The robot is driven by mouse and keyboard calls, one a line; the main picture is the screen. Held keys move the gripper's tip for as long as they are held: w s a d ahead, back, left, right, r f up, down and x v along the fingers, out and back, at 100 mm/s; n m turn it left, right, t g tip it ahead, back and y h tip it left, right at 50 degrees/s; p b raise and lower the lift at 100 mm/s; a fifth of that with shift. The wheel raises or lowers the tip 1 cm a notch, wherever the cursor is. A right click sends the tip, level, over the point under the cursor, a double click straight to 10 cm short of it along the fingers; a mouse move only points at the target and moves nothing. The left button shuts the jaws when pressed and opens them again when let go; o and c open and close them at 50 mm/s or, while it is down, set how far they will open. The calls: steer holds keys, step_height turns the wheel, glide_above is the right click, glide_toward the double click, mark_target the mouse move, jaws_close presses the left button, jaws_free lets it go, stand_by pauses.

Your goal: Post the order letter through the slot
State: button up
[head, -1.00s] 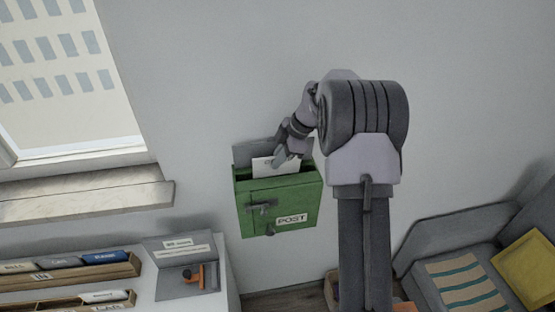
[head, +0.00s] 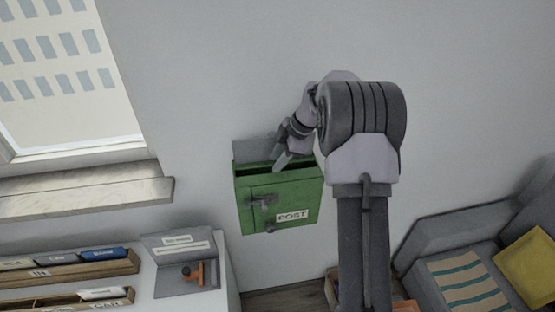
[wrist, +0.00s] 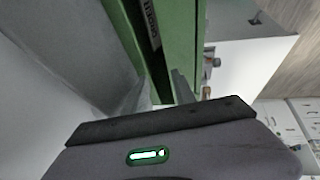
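The green post box (head: 283,200) hangs on the wall, with a POST label on its front and a dark slot (head: 262,175) along its top. My gripper (head: 283,160) is just above the slot, tilted down to the left. It appears open and empty. In the wrist view the green box (wrist: 183,35) fills the upper middle, and a grey finger (wrist: 182,88) reaches toward its edge. The inside of the box is mostly hidden.
A white desk at lower left holds wooden trays (head: 100,268) of cards and a grey stand (head: 180,283) with an orange item. A window sill (head: 85,195) is left of the box. A grey seat with a yellow cushion (head: 528,265) is at right.

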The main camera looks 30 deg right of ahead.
steer(key=p+v, duration=0.2)
steer(key=v, duration=1.5)
steer(key=shift+r, duration=0.25)
steer(key=s+a+f+m+h+b, duration=0.1)
steer(key=s+a+f+m+b, duration=0.3)
steer(key=a+b, duration=0.4)
steer(key=s+a+f+m+h+b, duration=0.1)
steer(key=s+a+f+m+b, duration=0.1)
steer(key=s+a+m+b, duration=0.6)
steer(key=s+a+f+m+t+b, duration=0.1)
steer(key=s+a+f+m+b, duration=0.2)
steer(key=s+a+f, duration=0.2)
steer(key=s+a+f+m+t+b, duration=0.1)
steer(key=s+a+f+m+b, duration=0.2)
steer(key=s+f, duration=0.7)
steer(key=s+a+m, duration=0.1)
steer(key=a, duration=0.1)
steer(key=shift+s+a+f+m+b, duration=0.25)
steer(key=shift+a+m+b, duration=0.05)
steer(key=shift+b, duration=0.1)
